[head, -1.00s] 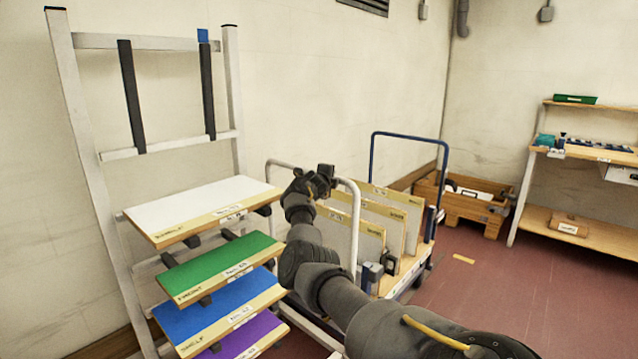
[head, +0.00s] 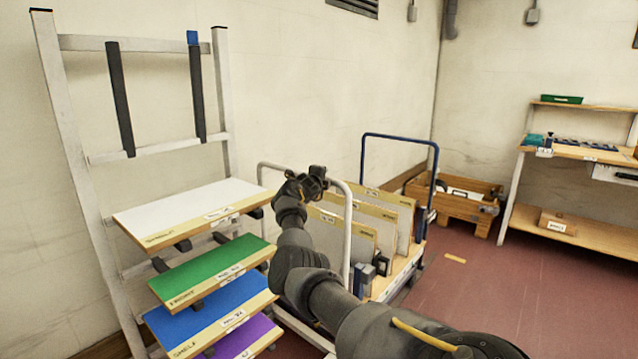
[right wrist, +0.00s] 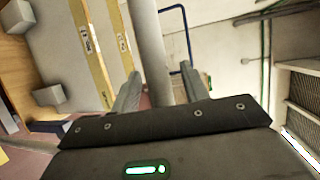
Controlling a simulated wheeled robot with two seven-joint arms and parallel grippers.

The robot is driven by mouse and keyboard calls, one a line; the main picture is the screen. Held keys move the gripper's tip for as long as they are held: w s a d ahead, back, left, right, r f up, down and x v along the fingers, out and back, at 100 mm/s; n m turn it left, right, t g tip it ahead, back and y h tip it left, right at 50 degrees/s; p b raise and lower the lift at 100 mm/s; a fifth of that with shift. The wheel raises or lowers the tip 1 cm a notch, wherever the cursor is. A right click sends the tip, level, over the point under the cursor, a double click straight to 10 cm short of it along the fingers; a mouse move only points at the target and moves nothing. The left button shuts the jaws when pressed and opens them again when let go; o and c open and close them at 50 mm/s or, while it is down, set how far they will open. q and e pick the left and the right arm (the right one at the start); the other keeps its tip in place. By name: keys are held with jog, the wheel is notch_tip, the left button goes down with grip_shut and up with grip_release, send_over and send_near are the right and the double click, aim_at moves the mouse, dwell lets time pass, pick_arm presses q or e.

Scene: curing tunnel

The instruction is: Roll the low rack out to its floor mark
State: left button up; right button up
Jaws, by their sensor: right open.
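A white tubular hoop handle (head: 347,235) stands in the middle of the head view, beside upright boards with yellow edges (head: 385,215). I take it to be the low rack's; its base is partly hidden by my right arm. My right gripper (head: 316,176) is at the top of this hoop. In the right wrist view a pale tube (right wrist: 150,45) passes between the spread fingers, with the right gripper (right wrist: 160,90) open around it. Contact cannot be told. A short yellow floor mark (head: 455,259) lies on the red floor to the right. My left gripper is out of view.
A tall white rack (head: 222,105) with white, green, blue and purple shelves stands close on the left. A blue-handled trolley (head: 434,165) is behind the boards. A wooden crate (head: 480,215) and a workbench (head: 565,150) stand farther back. The floor at right is clear.

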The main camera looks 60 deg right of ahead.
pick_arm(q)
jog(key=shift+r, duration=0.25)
pick_arm(e)
jog(key=v, duration=1)
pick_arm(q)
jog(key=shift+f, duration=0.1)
pick_arm(e)
jog(key=shift+s+a+r, duration=0.1)
